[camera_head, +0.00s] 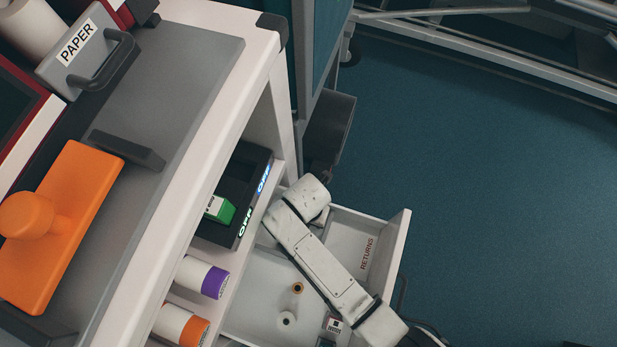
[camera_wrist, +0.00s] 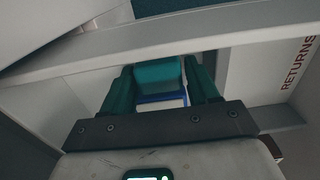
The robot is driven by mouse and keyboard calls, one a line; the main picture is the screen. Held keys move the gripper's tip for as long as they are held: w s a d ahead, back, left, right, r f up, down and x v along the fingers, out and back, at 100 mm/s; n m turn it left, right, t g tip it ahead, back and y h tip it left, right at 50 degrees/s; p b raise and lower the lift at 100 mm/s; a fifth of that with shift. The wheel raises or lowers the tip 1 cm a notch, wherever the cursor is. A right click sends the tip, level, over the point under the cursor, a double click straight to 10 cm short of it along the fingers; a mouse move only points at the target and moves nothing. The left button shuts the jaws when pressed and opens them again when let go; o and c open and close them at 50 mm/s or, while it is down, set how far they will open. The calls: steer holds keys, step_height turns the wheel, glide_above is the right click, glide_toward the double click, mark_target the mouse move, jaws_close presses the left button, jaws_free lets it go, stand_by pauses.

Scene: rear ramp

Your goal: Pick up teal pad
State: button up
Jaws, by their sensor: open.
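A teal pad (camera_wrist: 158,76) shows in the wrist view, with a blue-and-white piece (camera_wrist: 162,102) just below it in the picture. My gripper (camera_wrist: 159,68) is open, with one dark teal finger on each side of the pad. I cannot tell whether either finger touches it. In the head view my white arm reaches over an open drawer (camera_head: 402,235) marked RETURNS, and the pad and fingertips are not clearly visible there.
The drawer's pale wall (camera_wrist: 215,38) crosses the wrist view close beyond the fingers. Bottles with purple (camera_head: 216,282) and orange (camera_head: 194,331) caps and a black device (camera_head: 240,185) marked OFF sit on the shelves beside the drawer. Blue floor (camera_head: 480,190) is clear at right.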

steer(key=c, duration=0.7)
steer(key=shift+r, duration=0.1)
steer(key=shift+r+p, duration=0.35)
steer(key=shift+r, duration=0.2)
step_height(320, 180, up, 2)
steer(key=shift+r+p, duration=0.2)
steer(key=shift+p, duration=0.4)
steer(key=shift+s+d+r+p, duration=0.6)
steer(key=shift+s+r+p, duration=0.4)
steer(key=shift+s+r, duration=0.9)
steer(key=shift+s+d+r+p, duration=0.55)
steer(key=shift+s+r+p, duration=0.55)
steer(key=shift+s, duration=1.55)
steer(key=shift+s+d+r+p, duration=0.6)
steer(key=shift+s+r+p, duration=0.25)
steer(key=shift+s+r, duration=1.15)
